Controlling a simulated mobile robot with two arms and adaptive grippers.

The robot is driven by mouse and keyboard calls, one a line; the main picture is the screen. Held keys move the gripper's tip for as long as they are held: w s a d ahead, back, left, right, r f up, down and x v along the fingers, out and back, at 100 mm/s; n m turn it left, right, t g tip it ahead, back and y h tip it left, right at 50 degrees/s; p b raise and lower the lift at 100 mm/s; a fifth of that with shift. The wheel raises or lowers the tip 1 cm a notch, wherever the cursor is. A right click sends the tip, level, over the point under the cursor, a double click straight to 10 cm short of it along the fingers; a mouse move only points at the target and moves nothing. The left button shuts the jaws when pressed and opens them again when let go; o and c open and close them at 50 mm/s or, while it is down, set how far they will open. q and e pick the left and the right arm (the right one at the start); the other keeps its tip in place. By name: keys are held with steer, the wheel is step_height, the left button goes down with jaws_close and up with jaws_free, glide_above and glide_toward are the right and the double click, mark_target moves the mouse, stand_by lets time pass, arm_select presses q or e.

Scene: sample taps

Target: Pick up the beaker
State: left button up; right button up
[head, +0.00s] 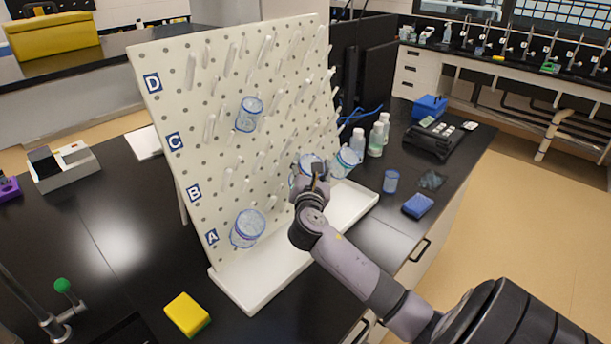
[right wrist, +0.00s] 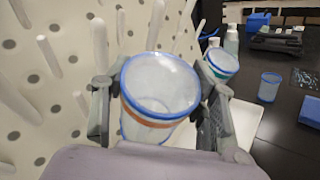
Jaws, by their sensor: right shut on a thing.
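A clear beaker with a blue rim (right wrist: 160,88) and an orange band sits between the fingers of my right gripper (right wrist: 160,112) in the right wrist view. The gripper is shut on its sides. In the head view my right gripper (head: 318,180) is at the pegboard's lower right, partly hiding this beaker (head: 308,162). Other beakers hang on the white pegboard (head: 165,115): one high up (head: 249,113), one low at the left (head: 247,228) and one just right of the gripper (head: 346,162). I cannot tell whether the held beaker still touches a peg. My left gripper is not in view.
A white drip tray (head: 245,285) lies below the board. Bottles (head: 376,140), a small beaker (head: 390,181) and a blue sponge (head: 417,205) stand to the right. A yellow sponge (head: 187,314) lies at front left. Bare pegs surround the held beaker.

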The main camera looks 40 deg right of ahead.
steer(key=s+d+b, duration=0.1)
steer(key=s+b, duration=0.2)
steer(key=s, duration=1.3)
steer(key=shift+s+d, duration=0.2)
steer(key=o, duration=0.4)
steer(key=c, duration=0.5)
steer(key=s+r+p, duration=0.4)
steer(key=r+p, duration=0.5)
steer(key=p, duration=0.2)
steer(key=shift+c, duration=0.2)
steer(key=s+d, duration=0.1)
steer(key=s, duration=0.9)
steer(key=shift+r, duration=0.35)
steer(key=shift+d, duration=0.1)
